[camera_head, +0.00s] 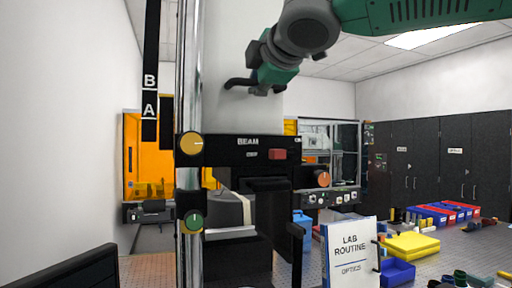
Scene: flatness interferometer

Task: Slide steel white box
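A tall, smooth white box (228,115) fills the upper middle, above a black panel marked BEAM (220,145). A shiny steel post stands along its left side. My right gripper (243,90) hangs from my green and grey arm, which comes in from the upper right. Its dark fingers are spread apart with nothing seen between them. It overlaps the face of the white box in the picture; I cannot tell whether it touches. My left gripper is not in view.
A yellow knob (191,143) and a green knob (194,222) sit on the steel post (190,70). A LAB ROUTINE binder (350,255) stands at lower right. Blue bins (398,272), yellow blocks (410,245) and loose parts crowd the bench. Black cabinets (440,155) line the back.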

